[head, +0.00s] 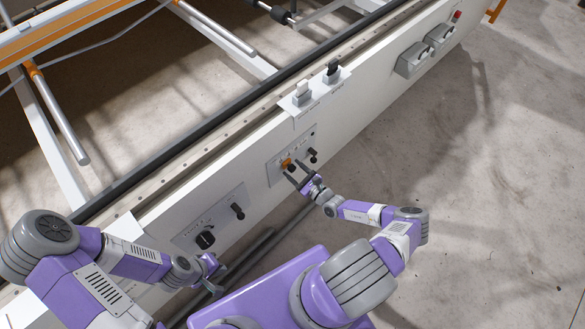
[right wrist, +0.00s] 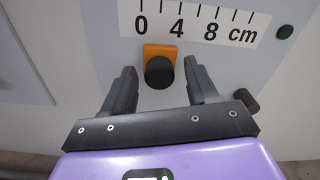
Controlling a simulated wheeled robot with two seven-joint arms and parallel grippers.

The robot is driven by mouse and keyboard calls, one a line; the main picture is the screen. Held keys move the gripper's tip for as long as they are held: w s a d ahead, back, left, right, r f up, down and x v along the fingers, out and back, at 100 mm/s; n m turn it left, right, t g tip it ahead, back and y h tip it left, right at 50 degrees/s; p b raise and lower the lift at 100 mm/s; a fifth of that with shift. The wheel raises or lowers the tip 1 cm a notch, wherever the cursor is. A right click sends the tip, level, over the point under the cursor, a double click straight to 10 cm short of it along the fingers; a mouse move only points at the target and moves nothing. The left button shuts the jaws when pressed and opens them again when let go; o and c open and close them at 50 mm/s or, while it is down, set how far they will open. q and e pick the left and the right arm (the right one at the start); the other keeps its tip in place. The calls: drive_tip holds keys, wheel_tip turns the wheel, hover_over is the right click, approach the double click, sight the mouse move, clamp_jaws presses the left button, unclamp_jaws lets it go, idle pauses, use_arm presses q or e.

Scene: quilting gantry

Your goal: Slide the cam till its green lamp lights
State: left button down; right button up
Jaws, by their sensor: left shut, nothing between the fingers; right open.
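The cam is an orange block with a black round knob, on the white panel in the right wrist view (right wrist: 149,52). It sits below the printed cm scale (right wrist: 195,28), between the 0 and the 4. It also shows in the head view (head: 286,162). A round dark green lamp (right wrist: 286,32) right of the scale looks unlit. My right gripper (right wrist: 159,68) is open, with one finger on each side of the cam's knob; I cannot tell if either touches it. In the head view my left gripper (head: 212,268) is shut and empty, low beside the rail.
A dark knob (right wrist: 245,100) sticks out just right of my right fingers. Along the white rail are a panel with a black dial (head: 205,239), a bracket with two switches (head: 301,93) and grey boxes (head: 413,60). The floor at right is clear.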

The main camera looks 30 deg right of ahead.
drive_tip(key=p+v, duration=0.1)
drive_tip(key=v, duration=0.5)
drive_tip(key=shift+s, duration=0.1)
idle(0.3)
drive_tip(key=s+a+r+n+g+y, duration=0.15)
drive_tip(key=a+n+g+y, duration=0.5)
drive_tip(key=a, duration=0.75)
drive_tip(key=s+a+n+g+p, duration=0.1)
drive_tip(key=s+a+n+g, duration=0.8)
drive_tip(key=s+d+r+n+g+h+p, duration=0.1)
drive_tip(key=s+d+r+n+h, duration=0.1)
drive_tip(key=s+r+n+h, duration=0.2)
wheel_tip(320, 180, up, 4)
drive_tip(key=n+h, duration=0.3)
drive_tip(key=n, duration=0.5)
drive_tip(key=shift+f, duration=0.2)
drive_tip(key=shift+s, duration=0.1)
